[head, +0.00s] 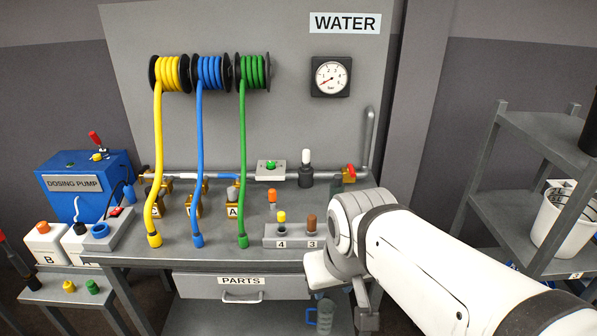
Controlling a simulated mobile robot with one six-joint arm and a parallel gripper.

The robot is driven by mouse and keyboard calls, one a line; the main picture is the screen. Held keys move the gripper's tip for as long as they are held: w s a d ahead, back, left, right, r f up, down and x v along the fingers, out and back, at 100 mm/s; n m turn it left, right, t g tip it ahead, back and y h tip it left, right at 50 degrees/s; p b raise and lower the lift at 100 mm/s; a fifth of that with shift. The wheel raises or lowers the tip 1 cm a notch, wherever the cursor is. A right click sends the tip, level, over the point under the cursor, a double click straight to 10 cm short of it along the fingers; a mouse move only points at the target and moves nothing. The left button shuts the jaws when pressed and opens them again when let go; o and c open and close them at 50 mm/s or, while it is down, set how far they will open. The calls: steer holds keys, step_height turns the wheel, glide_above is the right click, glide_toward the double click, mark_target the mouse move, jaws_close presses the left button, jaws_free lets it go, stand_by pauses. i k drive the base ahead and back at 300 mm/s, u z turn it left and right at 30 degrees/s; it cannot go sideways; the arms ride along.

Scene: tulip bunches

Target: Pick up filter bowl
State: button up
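I cannot say for sure which thing is the filter bowl. A clear bluish vessel (324,316) with what looks like a handle on its left stands low under the bench, just below my wrist; it may be the bowl. My gripper (362,312) points down in front of the bench's right part, right of this vessel. Its fingers are mostly hidden or too small to read, so its opening and any hold on something cannot be told. My white arm comes in from the lower right and covers the bench's right end.
The grey bench (190,251) holds a numbered block (283,242) and valves. Yellow, blue and green hoses hang over it. The parts drawer (241,288) is shut. A blue dosing pump (90,180) stands left. A shelf rack (548,137) with a white bucket (563,222) stands right.

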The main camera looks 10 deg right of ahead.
mark_target(337, 185)
steer(key=u, duration=0.1)
steer(key=i, duration=1.15)
steer(key=z, duration=0.5)
